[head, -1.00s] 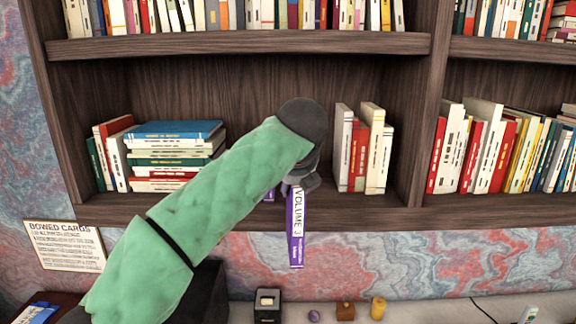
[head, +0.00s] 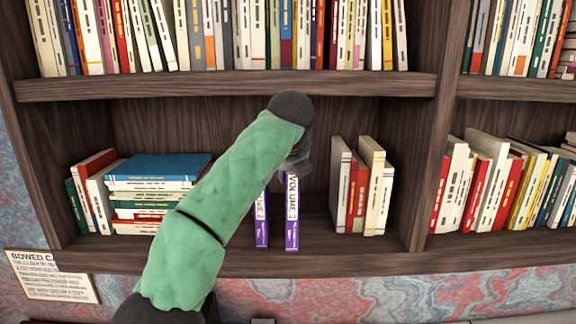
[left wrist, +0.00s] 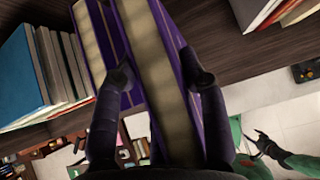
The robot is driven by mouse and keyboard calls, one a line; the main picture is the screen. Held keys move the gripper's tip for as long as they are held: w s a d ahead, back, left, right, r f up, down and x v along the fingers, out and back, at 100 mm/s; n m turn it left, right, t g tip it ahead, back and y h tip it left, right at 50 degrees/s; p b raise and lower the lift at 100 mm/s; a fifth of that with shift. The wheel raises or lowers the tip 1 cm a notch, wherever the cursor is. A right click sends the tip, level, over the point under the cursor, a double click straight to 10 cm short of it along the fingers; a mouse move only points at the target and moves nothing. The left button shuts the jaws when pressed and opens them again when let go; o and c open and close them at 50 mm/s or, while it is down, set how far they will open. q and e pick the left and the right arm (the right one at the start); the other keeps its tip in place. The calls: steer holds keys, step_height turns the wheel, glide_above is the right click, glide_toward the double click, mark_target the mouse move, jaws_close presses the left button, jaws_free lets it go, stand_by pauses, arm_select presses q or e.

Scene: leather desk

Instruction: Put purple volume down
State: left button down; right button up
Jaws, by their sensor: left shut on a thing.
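My left gripper (head: 300,160) is shut on a purple volume (head: 292,215), a book with a white spine label reading VOLUME. It is upright, its spine facing out, in the lower shelf bay near the front edge. I cannot tell if its base touches the board. In the left wrist view the two fingers (left wrist: 162,80) grip the book (left wrist: 150,45) from both sides. Another purple volume (head: 262,220) stands just left of it, partly behind my arm. My right gripper (left wrist: 256,146) shows small in the left wrist view, its fingers apart and empty.
Left on the same shelf (head: 330,262) are a stack of books (head: 158,168) and leaning books (head: 93,195). White and red books (head: 362,190) stand to the right, with a gap between them and the held volume. The upper shelf (head: 230,86) is close above.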

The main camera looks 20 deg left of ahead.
arm_select(q)
steer(key=w+a+f+p, duration=0.2)
steer(key=w+f+p, duration=0.1)
steer(key=w, duration=0.2)
steer(key=shift+w, duration=0.4)
steer(key=shift+d+f, duration=0.1)
stand_by(0.4)
steer(key=c, duration=0.7)
jaws_free()
steer(key=shift+f, duration=0.2)
steer(key=shift+v, duration=3.8)
